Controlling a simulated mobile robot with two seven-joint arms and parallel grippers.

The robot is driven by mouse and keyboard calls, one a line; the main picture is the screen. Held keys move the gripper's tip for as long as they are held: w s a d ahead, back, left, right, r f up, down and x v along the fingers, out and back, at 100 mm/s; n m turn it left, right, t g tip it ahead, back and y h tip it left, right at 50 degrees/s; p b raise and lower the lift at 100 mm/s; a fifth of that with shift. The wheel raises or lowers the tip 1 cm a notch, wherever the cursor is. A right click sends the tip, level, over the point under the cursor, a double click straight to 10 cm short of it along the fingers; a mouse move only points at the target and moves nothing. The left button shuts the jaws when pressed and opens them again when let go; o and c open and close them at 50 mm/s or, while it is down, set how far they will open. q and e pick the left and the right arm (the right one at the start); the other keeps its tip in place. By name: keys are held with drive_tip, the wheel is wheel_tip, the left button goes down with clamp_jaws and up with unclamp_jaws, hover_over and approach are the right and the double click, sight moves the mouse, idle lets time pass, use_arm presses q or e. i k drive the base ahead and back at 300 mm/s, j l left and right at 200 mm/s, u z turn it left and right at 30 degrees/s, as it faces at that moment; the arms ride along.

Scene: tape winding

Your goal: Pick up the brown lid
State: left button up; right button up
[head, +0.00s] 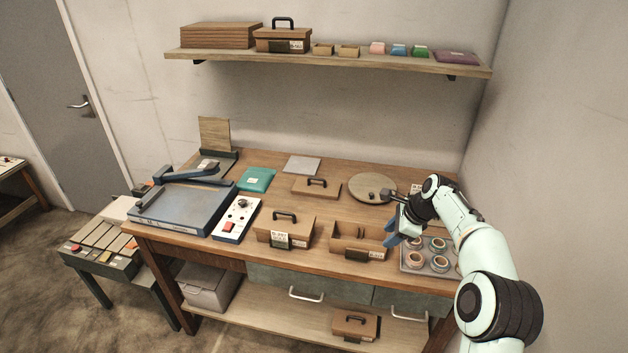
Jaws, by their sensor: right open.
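A flat brown lid (317,187) with a dark handle lies on the workbench, behind the two brown boxes. My right gripper (392,219) comes in from the right and is open. It is above the right part of the bench, to the right of the lid and apart from it, near the open brown box (345,244). Nothing shows between its fingers. My left gripper is not in view.
A closed brown box (283,229) with a handle stands left of the open one. A round wooden disc (372,187) lies right of the lid. A tray (414,259) holds several tape rolls. A control box (236,219) and teal packet (257,179) are left.

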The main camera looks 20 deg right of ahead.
sight(311, 186)
drive_tip(key=i, duration=1.3)
